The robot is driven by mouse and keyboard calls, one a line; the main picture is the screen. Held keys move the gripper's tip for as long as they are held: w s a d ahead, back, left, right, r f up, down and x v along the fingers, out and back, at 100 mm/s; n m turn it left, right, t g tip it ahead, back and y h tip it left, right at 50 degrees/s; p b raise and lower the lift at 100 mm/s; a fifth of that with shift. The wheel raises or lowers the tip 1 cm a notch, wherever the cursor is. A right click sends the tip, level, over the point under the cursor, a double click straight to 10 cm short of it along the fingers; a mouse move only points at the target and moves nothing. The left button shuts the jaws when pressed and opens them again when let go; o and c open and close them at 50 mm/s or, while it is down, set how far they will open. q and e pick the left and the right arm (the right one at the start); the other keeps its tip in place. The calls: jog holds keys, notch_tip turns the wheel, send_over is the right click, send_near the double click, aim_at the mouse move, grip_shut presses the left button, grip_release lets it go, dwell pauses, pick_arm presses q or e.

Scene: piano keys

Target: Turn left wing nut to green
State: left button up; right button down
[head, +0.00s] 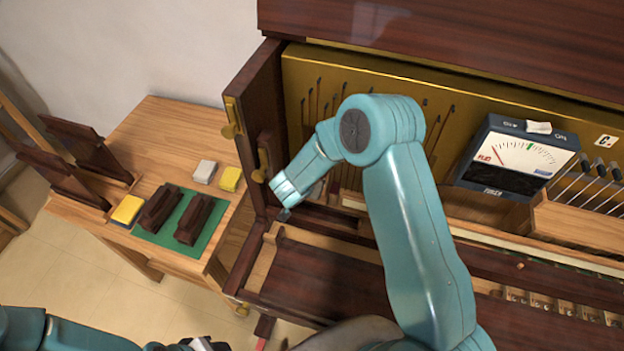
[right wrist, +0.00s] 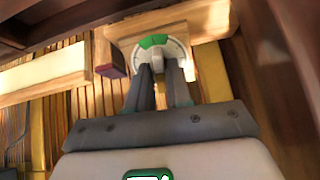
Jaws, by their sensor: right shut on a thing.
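In the right wrist view, a round pale dial (right wrist: 172,50) with a green sector (right wrist: 153,41) sits on a wooden block. My right gripper (right wrist: 165,68) has its two dark fingers close together at the dial's middle, shut on the wing nut, which the fingers mostly hide. In the head view, my right gripper (head: 285,213) reaches down inside the left end of the open piano; the nut and dial cannot be made out there. My left gripper (head: 204,344) is only partly in view at the bottom edge, away from the nut, and its jaws are unclear.
The piano's dark left side wall (head: 262,95) stands close to my right gripper. A tuning meter (head: 515,158) is at the right.

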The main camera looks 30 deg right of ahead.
dwell(0.3)
jog(key=shift+r+n+p, duration=0.15)
jog(key=shift+n+p, duration=0.25)
jog(key=shift+p, duration=0.1)
jog(key=c, duration=1)
grip_release()
jog(key=shift+o, duration=0.2)
